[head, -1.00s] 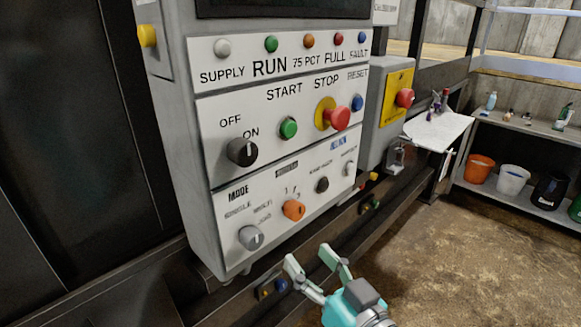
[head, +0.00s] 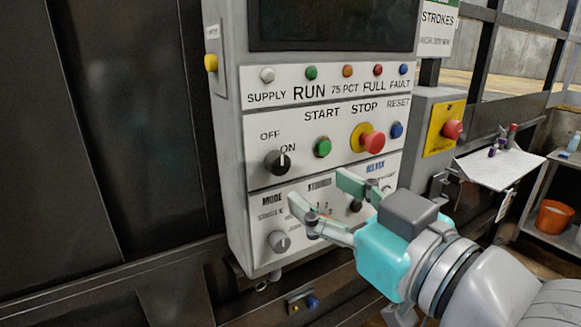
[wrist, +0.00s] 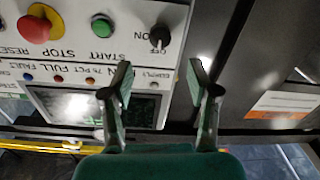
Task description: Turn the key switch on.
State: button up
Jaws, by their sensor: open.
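A black rotary switch (head: 278,162) marked OFF and ON sits at the left of the middle row on the control panel (head: 262,183). Its pale mark points roughly upward; I cannot clearly tell which label it meets, nor make out a key. It also shows upside down in the wrist view (wrist: 160,38). My gripper (head: 322,194) is open and empty in front of the lower row, below and right of the black switch in the head view. The wrist view shows its spread fingers (wrist: 159,82).
A green START button (head: 322,147), red STOP mushroom button (head: 372,144) and blue RESET button (head: 396,130) share the middle row. A grey MODE knob (head: 279,241) sits lower left. A yellow box with a red button (head: 452,130) and a white shelf (head: 499,164) stand to the right.

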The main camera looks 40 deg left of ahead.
aim_at(282, 166)
jog(key=x, duration=0.9)
jog(key=shift+w+a, duration=0.15)
jog(key=shift+a, duration=0.2)
jog(key=shift+c, duration=0.3)
grip_shut()
